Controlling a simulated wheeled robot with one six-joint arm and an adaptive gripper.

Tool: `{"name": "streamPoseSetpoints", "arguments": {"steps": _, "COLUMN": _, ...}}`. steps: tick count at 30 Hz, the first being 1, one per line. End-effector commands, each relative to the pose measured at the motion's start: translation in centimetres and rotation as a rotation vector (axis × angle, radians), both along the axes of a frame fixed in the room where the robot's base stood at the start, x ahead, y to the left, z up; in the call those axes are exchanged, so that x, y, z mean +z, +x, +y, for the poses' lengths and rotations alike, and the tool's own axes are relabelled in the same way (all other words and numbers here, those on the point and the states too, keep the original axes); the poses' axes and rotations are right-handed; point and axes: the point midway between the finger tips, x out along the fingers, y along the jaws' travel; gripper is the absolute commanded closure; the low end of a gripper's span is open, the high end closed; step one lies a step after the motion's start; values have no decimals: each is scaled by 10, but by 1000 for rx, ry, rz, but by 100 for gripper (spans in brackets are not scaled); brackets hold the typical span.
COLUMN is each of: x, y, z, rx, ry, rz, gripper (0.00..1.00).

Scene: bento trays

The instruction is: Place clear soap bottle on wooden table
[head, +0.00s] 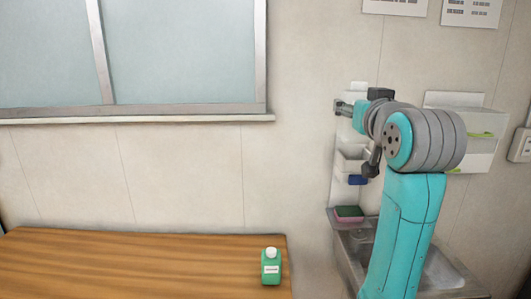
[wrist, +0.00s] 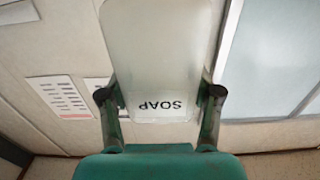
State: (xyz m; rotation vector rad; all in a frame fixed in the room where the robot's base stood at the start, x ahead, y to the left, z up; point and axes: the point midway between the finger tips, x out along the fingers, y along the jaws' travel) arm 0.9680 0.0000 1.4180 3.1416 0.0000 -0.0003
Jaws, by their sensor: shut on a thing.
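The clear soap bottle (wrist: 165,50) fills the middle of the wrist view. It is pale and see-through, with black SOAP lettering that reads upside down. My gripper (wrist: 160,95) is shut on it, one dark fingertip on each side of the bottle. The bottle's upper end runs out of the picture. In the head view my arm is raised at the right, above the sink, and I cannot clearly make out the bottle against the pale wall. The wooden table (head: 130,265) is at the lower left of the head view.
A green bottle (head: 271,270) with a white cap stands near the table's right end. The tabletop left of it is clear. A metal sink (head: 440,270) is to the right, with a sponge (head: 349,212) at its back corner. Wall shelves (head: 470,150) stand behind my arm.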

Motion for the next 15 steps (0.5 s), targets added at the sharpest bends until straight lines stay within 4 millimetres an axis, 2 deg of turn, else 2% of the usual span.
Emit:
{"name": "streamPoseSetpoints", "arguments": {"steps": 8, "x": -27, "y": 19, "z": 0, "rx": 0, "ry": 0, "rz": 2, "gripper": 66}}
{"name": "streamPoseSetpoints", "arguments": {"steps": 15, "x": -65, "y": 42, "z": 0, "rx": 0, "ry": 0, "rz": 5, "gripper": 66}}
